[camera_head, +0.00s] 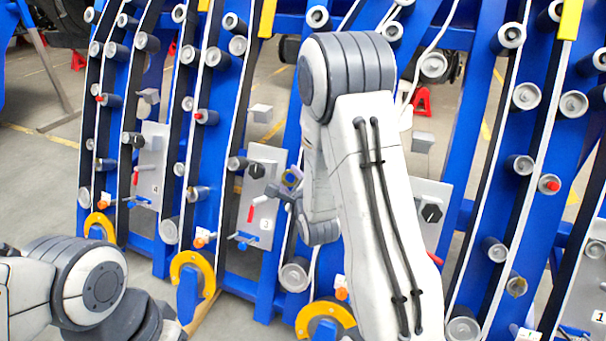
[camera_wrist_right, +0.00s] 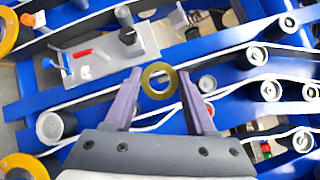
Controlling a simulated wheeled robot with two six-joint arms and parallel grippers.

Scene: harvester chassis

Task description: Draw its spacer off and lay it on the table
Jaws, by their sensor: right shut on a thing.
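The spacer, a yellow-olive ring (camera_wrist_right: 159,80), sits between the tips of my right gripper (camera_wrist_right: 158,90) in the right wrist view. The two purple-grey fingers press on its sides, and blue frame shows through its hole. In the head view the ring (camera_head: 292,178) is small, at my right gripper (camera_head: 287,187), in front of the blue frame near a grey panel marked 3 (camera_head: 266,210). No pin shows through the ring, and it appears clear of the panel. My left arm is at the lower left; its gripper is out of view. I see no table.
The blue chassis frame (camera_head: 212,215) fills the view, with many grey rollers and white belts. The panel carries a black knob (camera_wrist_right: 128,35), a red lever (camera_wrist_right: 82,53) and a blue-grey pin (camera_wrist_right: 52,64). Yellow hooks (camera_head: 192,268) stand out low down. My right arm hides the middle.

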